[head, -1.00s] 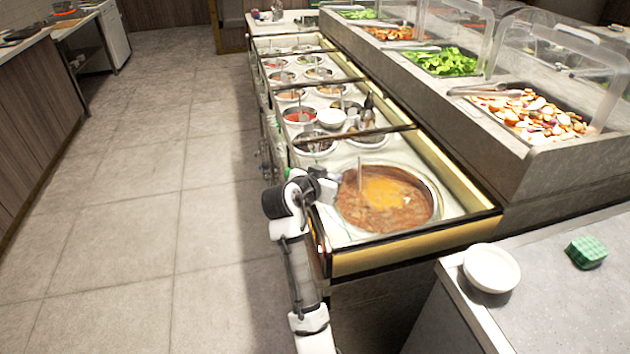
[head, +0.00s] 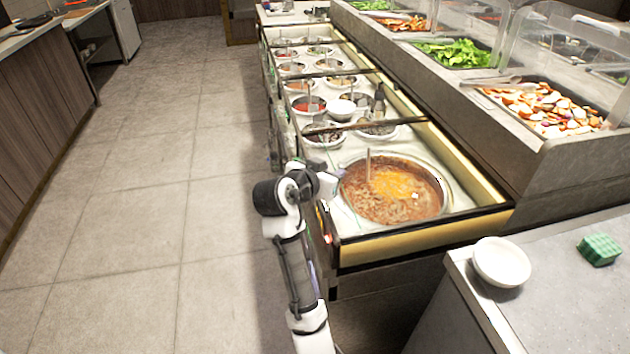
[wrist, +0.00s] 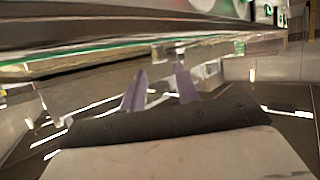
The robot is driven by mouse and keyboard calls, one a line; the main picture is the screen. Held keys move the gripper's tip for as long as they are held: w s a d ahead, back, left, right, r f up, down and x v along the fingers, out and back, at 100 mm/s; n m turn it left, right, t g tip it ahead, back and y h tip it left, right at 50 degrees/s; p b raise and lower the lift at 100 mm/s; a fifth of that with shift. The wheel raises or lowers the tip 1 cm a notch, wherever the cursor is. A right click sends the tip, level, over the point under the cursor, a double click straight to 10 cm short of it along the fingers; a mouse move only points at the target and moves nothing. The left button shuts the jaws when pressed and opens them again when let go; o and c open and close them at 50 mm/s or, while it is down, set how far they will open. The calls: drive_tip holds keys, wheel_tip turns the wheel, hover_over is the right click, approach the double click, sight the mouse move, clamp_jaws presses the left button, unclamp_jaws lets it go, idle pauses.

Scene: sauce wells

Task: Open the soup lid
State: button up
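The soup (head: 393,205), reddish brown with an orange patch, fills a large round pot at the near end of the counter, with a ladle handle (head: 368,165) standing in it. A clear, dark-edged cover (head: 440,228) seems to lie flat over this section; its glass is hard to make out. My gripper (head: 330,188) is low beside the counter's left edge, next to the soup section. In the wrist view its two fingers (wrist: 160,88) are apart with nothing clearly between them. A greenish glass edge (wrist: 110,62) runs just above and beyond the fingertips; contact cannot be told.
Several small sauce bowls (head: 309,106) sit in the sections behind the soup. A raised salad bar (head: 480,115) stands along the right. A white bowl (head: 501,262) and a green sponge (head: 599,249) are on the near-right counter. The tiled floor (head: 150,200) at left is clear.

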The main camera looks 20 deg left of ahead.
drive_tip(key=b+v, duration=0.1)
drive_tip(key=v, duration=0.7)
drive_tip(key=shift+s, duration=0.25)
drive_tip(key=shift+r, duration=0.1)
